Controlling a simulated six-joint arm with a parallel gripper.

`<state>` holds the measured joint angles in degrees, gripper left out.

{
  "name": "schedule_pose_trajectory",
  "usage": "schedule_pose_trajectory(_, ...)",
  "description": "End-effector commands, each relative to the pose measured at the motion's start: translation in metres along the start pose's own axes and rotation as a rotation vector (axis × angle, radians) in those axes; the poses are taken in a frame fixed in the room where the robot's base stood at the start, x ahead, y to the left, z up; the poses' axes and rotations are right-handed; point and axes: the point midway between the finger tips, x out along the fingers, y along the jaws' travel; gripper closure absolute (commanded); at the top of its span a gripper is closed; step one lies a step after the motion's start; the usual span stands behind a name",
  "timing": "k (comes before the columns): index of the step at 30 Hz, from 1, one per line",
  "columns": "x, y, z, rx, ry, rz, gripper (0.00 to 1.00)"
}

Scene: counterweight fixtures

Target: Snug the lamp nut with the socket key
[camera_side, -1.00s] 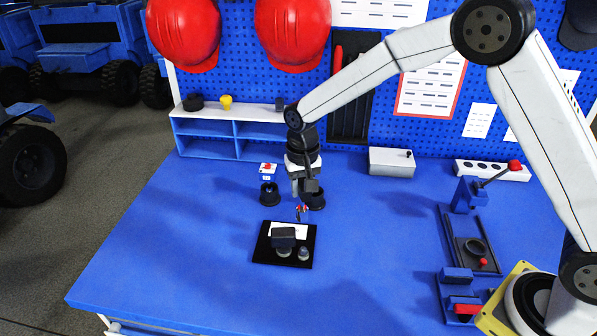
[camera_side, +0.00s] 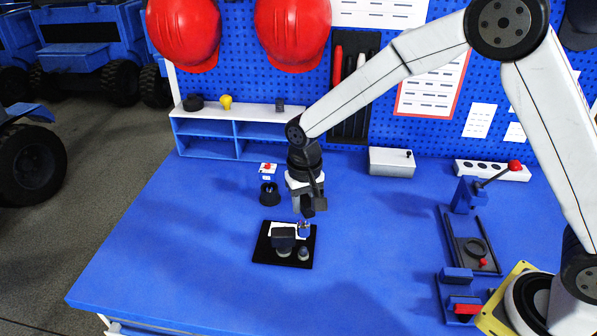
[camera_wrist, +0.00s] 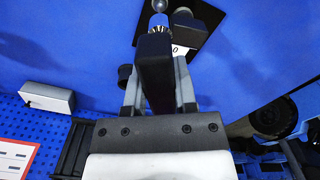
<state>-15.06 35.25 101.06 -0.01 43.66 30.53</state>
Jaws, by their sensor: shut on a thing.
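My gripper (camera_side: 309,207) is shut on the socket key and holds it above the far right edge of the black mat (camera_side: 262,252). The key's shiny lower end (camera_side: 304,229) shows below the fingers. In the wrist view its dark body fills the space between the fingers, with a silver and gold end (camera_wrist: 157,27). A small grey rounded piece, seemingly the lamp nut (camera_side: 303,253), stands on the mat's right side, in front of the key in the side view. It also shows at the wrist view's top edge (camera_wrist: 152,6). The key appears apart from it.
A dark block on a grey base (camera_side: 283,238) stands on the mat left of the nut, near a white label. A black cup (camera_side: 269,194) stands behind the mat. A grey box (camera_side: 391,162) and blue fixtures lie right. The table's front left is clear.

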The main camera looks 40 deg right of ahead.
Motion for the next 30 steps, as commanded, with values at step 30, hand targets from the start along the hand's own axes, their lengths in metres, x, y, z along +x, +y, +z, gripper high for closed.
schedule_pose_trajectory(30, 0.039, 0.0, 0.0, 0.0, 0.0, 0.0, 1.0)
